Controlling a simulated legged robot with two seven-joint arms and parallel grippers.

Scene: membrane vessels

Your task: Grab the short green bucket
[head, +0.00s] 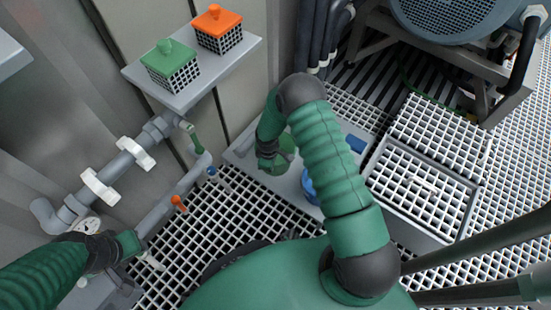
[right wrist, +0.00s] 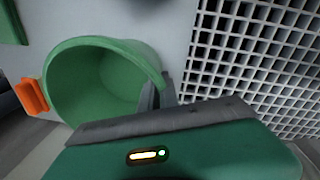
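The short green bucket (head: 284,153) stands on a light grey surface beside the grating in the head view, partly hidden by my right arm. In the right wrist view the bucket (right wrist: 95,80) shows its hollow inside and an orange tab on its left side. The two grey fingers of my right gripper (right wrist: 159,92) are close together at the bucket's rim, one on the inside and one on the outside, with the wall between them. My left gripper (head: 130,243) is at the lower left near the pipes; its fingers are too small to read.
A shelf (head: 190,85) holds a green-topped (head: 170,65) and an orange-topped (head: 217,28) lattice box. Grey pipes (head: 125,165) with valves run along the left wall. A blue item (head: 309,186) is partly behind my right arm. A grated tray (head: 420,190) lies right.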

